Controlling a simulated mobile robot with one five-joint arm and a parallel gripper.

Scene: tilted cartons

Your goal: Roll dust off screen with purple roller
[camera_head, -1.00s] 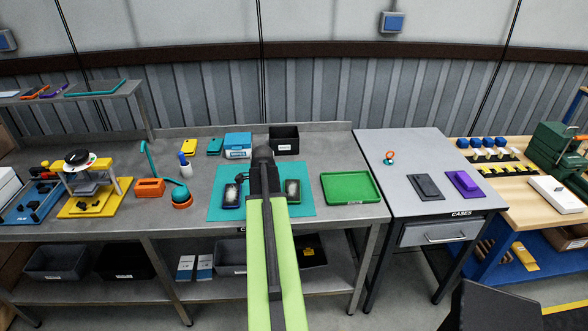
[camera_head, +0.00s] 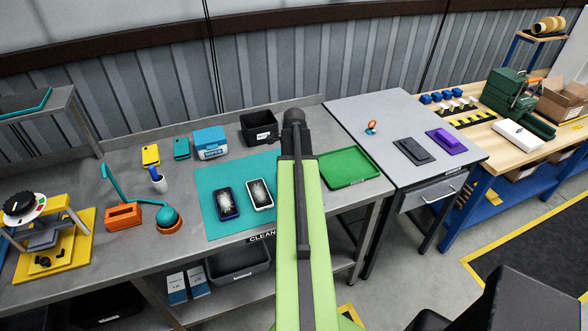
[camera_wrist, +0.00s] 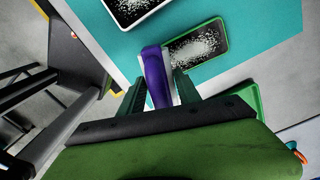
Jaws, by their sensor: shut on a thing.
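My gripper (camera_wrist: 158,85) is shut on the purple roller (camera_wrist: 157,74), which juts out beyond the fingers over the teal mat (camera_wrist: 265,20). A green-rimmed phone (camera_wrist: 197,44) with white dust on its dark screen lies just to the right of the roller in the wrist view. I cannot tell whether the roller touches it. A white-rimmed phone (camera_head: 260,194), also dusty, lies on the mat and shows in the wrist view too (camera_wrist: 130,8). A blue-rimmed dusty phone (camera_head: 229,203) lies left of it. In the head view my arm hides the roller and the green-rimmed phone.
A green tray (camera_head: 379,167) stands right of the mat. A black bin (camera_head: 259,128) and a blue box (camera_head: 211,142) stand behind it. The grey side table (camera_head: 350,105) holds an orange-handled item (camera_head: 371,127) and dark and purple cases.

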